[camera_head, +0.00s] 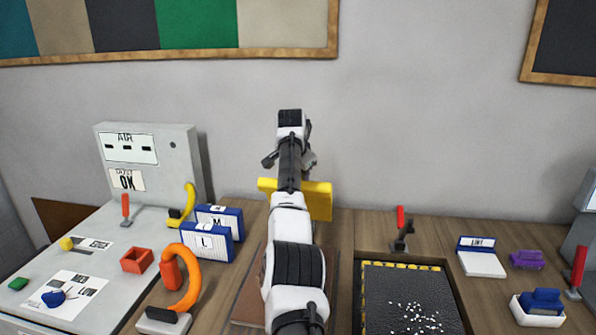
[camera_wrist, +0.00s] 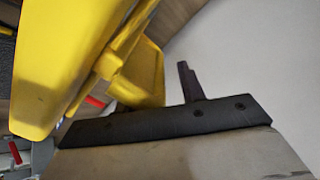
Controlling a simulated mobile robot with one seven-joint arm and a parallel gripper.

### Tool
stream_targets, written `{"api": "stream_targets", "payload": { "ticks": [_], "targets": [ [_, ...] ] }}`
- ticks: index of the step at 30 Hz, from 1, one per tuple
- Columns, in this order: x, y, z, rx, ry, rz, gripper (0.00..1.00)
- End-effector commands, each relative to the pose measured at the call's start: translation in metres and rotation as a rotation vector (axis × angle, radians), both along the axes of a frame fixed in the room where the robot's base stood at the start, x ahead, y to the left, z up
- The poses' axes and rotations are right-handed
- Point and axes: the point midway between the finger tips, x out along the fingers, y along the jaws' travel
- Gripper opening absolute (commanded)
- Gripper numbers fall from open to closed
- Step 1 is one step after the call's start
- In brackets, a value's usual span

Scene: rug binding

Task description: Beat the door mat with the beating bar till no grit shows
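The door mat (camera_head: 384,306) is dark, with a row of yellow marks along its far edge. It lies in a framed recess at the lower right of the head view, and a patch of white grit (camera_head: 420,317) shows on it. The yellow beating bar (camera_head: 318,201) is behind my arm, above the back of the bench and left of the mat. It also fills the left of the wrist view (camera_wrist: 65,75). My gripper (camera_wrist: 165,88) appears shut on it; one dark finger shows and the other is hidden by the yellow. In the head view my arm hides the fingers.
A red-handled clamp (camera_head: 401,230) stands just behind the mat. A white-and-blue lint block (camera_head: 481,258), a purple piece (camera_head: 527,259) and a blue brush in a white tray (camera_head: 538,308) are right of it. An orange hooked tool (camera_head: 184,280) and blue boxes (camera_head: 207,242) stand left.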

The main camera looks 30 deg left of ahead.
Motion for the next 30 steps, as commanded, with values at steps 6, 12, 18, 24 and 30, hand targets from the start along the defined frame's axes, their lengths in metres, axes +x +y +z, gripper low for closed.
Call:
{"api": "stream_targets", "payload": {
  "ticks": [6,12,18,24,30],
  "targets": [
    [-0.004,-0.001,0.006,0.0,-0.002,0.0,0.38],
    [-0.024,-0.007,0.038,0.002,-0.007,0.0,0.38],
    [-0.048,-0.014,0.079,0.002,-0.004,0.002,0.38],
    [-0.065,-0.018,0.106,0.002,-0.001,0.002,0.38],
    [-0.071,-0.02,0.117,0.001,0.0,0.002,0.38]
  ]
}}
